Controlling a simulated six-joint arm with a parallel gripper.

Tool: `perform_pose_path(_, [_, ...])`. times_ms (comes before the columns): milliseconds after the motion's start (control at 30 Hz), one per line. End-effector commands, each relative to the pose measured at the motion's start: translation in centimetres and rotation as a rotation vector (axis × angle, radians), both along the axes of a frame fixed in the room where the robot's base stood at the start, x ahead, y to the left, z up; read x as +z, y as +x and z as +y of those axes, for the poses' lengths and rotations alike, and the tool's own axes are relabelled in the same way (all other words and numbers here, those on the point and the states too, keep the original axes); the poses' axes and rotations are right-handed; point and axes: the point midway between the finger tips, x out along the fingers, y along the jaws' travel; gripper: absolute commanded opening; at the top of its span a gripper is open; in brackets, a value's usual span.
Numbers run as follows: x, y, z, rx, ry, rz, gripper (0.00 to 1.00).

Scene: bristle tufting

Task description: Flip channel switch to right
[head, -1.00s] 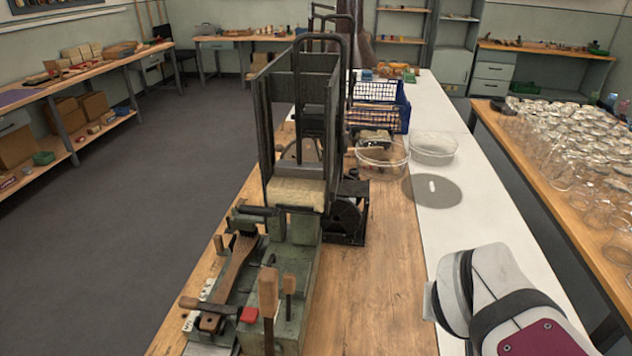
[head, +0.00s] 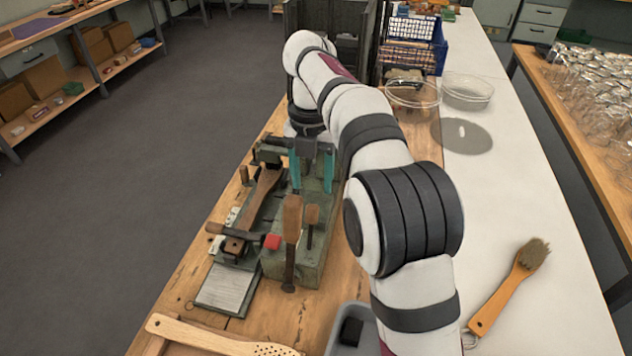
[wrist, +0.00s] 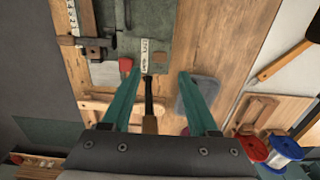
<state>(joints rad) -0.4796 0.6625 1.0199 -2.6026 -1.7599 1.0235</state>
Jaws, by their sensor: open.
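The green tufting machine (head: 305,250) stands on the wooden bench. A small red-tipped part (head: 272,241) sits at its near end; it also shows in the wrist view (wrist: 126,65). I cannot tell for sure which part is the channel switch. A tall wooden-handled lever (head: 292,220) stands to the right of the red tip, with a shorter wooden-handled one (head: 311,222) beside it. My gripper (head: 311,185) is open, its teal fingers pointing down over the machine's far part. In the wrist view the open fingers (wrist: 160,76) stand either side of a dark lever with a wooden handle (wrist: 150,124).
A wooden brush body (head: 262,190) lies in the fixture on the left. A grey tray (head: 350,318), a perforated paddle (head: 215,338) and a bristled brush (head: 518,280) lie nearer. Two clear bowls (head: 468,90) stand at the back right. White bench space on the right is mostly free.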

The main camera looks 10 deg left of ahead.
Motion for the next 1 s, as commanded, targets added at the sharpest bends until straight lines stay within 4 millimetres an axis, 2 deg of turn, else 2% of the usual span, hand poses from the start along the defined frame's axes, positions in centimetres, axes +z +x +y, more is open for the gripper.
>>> perform_pose_path(200, [-4.5, -0.1, -0.1, -0.001, 0.0, 0.003, 0.6])
perform_pose_path(400, [-7.9, 0.0, 0.0, -0.001, 0.003, 0.001, 0.6])
perform_pose_path(600, [-9.4, 0.0, 0.0, -0.001, 0.005, 0.001, 0.6])
perform_pose_path(833, [-9.5, 0.0, 0.0, -0.001, 0.006, 0.0, 0.6])
perform_pose_path(867, [-9.5, 0.0, 0.0, -0.001, 0.006, 0.0, 0.58])
perform_pose_path(1000, [-9.5, 0.0, 0.0, -0.001, 0.006, 0.0, 0.33])
